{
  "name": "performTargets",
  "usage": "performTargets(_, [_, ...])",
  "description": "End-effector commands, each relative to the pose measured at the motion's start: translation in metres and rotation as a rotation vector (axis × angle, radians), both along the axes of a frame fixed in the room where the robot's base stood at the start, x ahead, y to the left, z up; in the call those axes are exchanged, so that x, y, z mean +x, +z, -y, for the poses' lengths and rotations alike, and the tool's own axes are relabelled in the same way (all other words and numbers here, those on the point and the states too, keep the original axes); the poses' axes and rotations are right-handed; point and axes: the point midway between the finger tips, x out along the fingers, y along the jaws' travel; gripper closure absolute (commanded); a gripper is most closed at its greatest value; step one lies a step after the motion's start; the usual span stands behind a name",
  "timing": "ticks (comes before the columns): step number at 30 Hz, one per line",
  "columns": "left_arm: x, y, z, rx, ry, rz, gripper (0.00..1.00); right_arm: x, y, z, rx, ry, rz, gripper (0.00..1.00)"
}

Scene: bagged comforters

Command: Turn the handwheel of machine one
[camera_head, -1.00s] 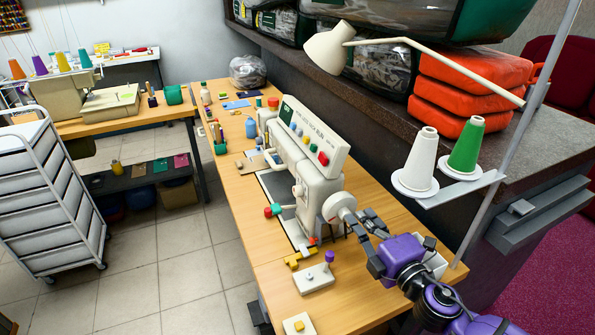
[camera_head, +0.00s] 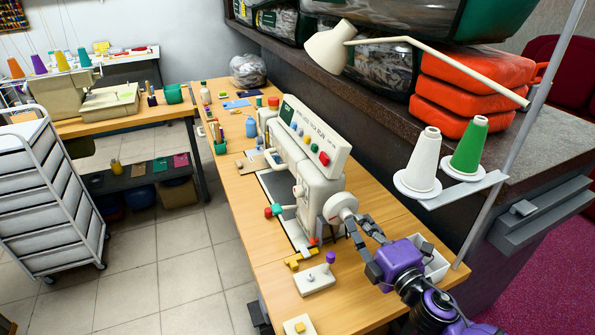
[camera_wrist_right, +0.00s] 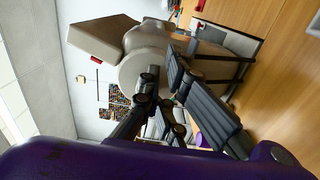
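Machine one is taken to be the cream sewing machine (camera_head: 318,191) on the near wooden table. Its pale round handwheel (camera_head: 341,206) is on the end facing me. My right gripper (camera_head: 358,222) is right at the handwheel, with its two dark fingers spread apart. In the right wrist view the handwheel (camera_wrist_right: 140,70) lies just past the fingertips of the right gripper (camera_wrist_right: 163,80). The fingers are open with a gap between them; whether one touches the wheel I cannot tell. My left gripper is not in view.
A white thread cone (camera_head: 424,160) and a green one (camera_head: 468,146) stand on a bracket at the right. A lamp (camera_head: 330,48) reaches over the machine. A small plate with a purple-knobbed lever (camera_head: 316,279) lies in front. A white bin (camera_head: 434,263) sits beside my right arm.

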Motion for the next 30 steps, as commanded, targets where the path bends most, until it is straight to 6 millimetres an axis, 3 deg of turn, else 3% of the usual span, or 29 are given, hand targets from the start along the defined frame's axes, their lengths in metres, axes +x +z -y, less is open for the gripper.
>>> performTargets(14, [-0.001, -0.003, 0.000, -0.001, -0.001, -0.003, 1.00, -0.002, -0.007, 0.006, 0.000, 0.004, -0.005, 1.00])
performTargets(30, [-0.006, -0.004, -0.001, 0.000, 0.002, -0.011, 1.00, -0.054, -0.006, 0.026, 0.000, 0.001, -0.004, 1.00])
